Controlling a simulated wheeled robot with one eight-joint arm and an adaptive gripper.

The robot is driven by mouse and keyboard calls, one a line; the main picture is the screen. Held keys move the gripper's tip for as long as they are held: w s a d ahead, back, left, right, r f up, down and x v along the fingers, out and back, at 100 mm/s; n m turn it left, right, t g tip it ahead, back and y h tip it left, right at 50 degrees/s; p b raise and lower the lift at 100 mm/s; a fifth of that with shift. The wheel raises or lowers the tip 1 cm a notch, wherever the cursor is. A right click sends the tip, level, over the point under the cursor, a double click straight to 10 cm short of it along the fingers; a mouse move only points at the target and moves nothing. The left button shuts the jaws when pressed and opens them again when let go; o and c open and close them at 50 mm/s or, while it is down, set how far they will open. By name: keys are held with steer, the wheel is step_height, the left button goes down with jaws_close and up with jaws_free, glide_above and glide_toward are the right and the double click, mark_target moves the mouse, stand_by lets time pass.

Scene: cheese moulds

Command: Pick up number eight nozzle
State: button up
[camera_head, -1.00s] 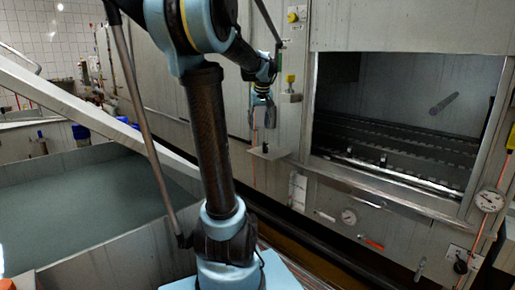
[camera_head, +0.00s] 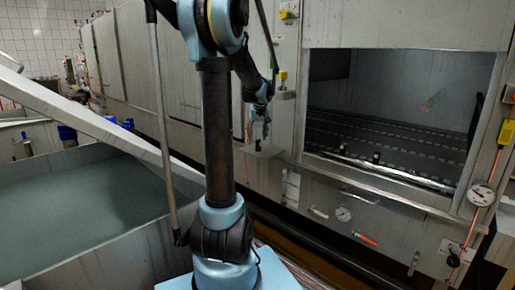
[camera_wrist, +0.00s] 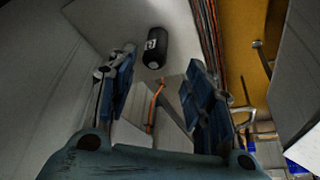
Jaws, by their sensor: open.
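A black cylinder with a white marking, apparently the nozzle (camera_wrist: 155,47), shows in the wrist view just beyond my fingertips. I cannot clearly read the number on it. It sits on a small grey shelf (camera_head: 268,154) on the machine's front; in the head view only a small dark shape (camera_head: 258,145) shows there. My gripper (camera_head: 261,133) is just above this shelf. In the wrist view my gripper (camera_wrist: 162,64) is open, with its two blue fingers apart and nothing held between them. The cylinder appears ahead of the gap, nearer the left finger.
A large opening (camera_head: 390,120) with a dark ribbed floor is to the right of the shelf. A yellow-topped fitting (camera_head: 283,78) is on the machine wall above the shelf. A gauge (camera_head: 343,214) is lower right. A wide vat (camera_head: 80,210) lies left.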

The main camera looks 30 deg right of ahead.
mark_target(258, 141)
steer(key=x, duration=0.5)
steer(key=shift+s+d, duration=0.3)
steer(key=shift+s, duration=0.05)
steer(key=shift+w+f, duration=0.2)
steer(key=shift+f, duration=0.5)
steer(key=c, duration=1)
